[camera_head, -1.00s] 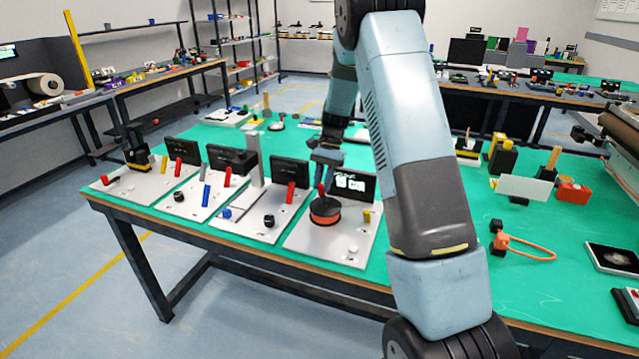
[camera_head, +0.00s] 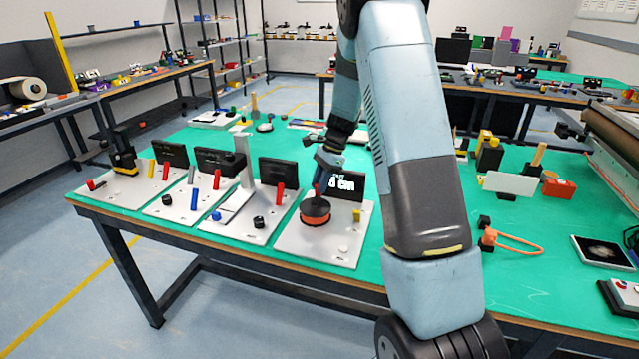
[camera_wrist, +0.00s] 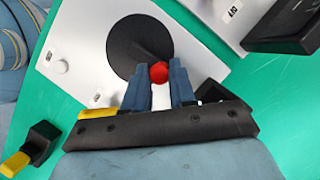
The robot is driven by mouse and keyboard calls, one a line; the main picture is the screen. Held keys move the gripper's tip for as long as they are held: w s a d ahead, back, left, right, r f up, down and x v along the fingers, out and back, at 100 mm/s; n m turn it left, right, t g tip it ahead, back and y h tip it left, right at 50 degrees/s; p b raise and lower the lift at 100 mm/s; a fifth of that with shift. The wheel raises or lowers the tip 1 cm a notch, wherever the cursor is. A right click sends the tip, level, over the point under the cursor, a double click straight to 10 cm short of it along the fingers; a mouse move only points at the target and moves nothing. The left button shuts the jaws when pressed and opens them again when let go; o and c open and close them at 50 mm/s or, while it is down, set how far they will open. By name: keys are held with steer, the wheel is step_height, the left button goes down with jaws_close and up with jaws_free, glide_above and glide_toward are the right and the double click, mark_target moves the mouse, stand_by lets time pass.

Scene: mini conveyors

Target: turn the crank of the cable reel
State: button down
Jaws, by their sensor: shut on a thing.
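The cable reel (camera_head: 316,217) is a round drum with a black top and an orange-red side, standing on a pale board (camera_head: 340,242). In the wrist view its top is a black disc (camera_wrist: 128,45). The red crank knob (camera_wrist: 159,71) sits near the disc's edge. My gripper (camera_wrist: 159,76) has its two blue-grey fingers on either side of the knob and is shut on it. In the head view my gripper (camera_head: 321,184) comes down onto the reel from behind, and the knob is mostly hidden there.
A black display (camera_head: 345,185) with white writing stands behind the reel. Several similar boards with red levers (camera_head: 278,198) stand to the left. My arm covers the table to the right of the reel. An orange cable loop (camera_head: 515,240) lies farther right.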

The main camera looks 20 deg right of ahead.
stand_by(0.3)
steer(key=c, duration=0.9)
jaws_free()
steer(key=v, duration=1.3)
steer(key=shift+d+r, duration=0.15)
steer(key=shift+r, duration=0.2)
